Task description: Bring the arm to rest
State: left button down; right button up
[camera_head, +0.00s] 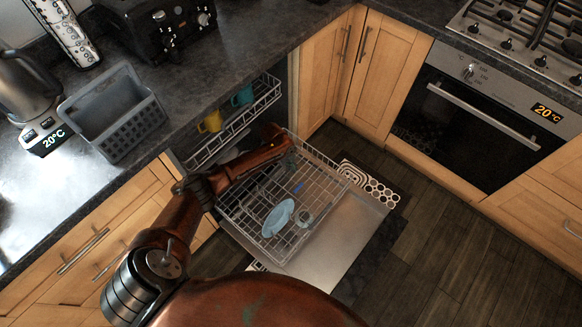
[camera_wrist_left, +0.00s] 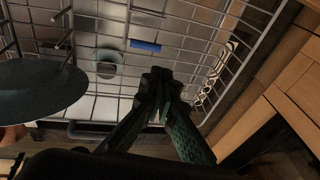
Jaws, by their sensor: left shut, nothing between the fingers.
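My left arm reaches in from the left over the open dishwasher. My left gripper (camera_head: 289,159) is over the back part of the pulled-out lower rack (camera_head: 335,167). In the left wrist view its fingertips (camera_wrist_left: 160,78) are together, with nothing held between them. The wire rack (camera_wrist_left: 195,65) lies beyond them. My right gripper is in neither view.
A light blue plate (camera_head: 277,218), a small round piece (camera_head: 304,219) and a small blue item (camera_head: 298,187) are in the lower rack. The upper rack holds a yellow mug (camera_head: 210,122) and a teal mug (camera_head: 242,96). An oven (camera_head: 470,120) stands right.

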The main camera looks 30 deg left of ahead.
pick_arm(q)
jog(key=shift+a+r, duration=0.1)
jog(key=shift+r, duration=0.25)
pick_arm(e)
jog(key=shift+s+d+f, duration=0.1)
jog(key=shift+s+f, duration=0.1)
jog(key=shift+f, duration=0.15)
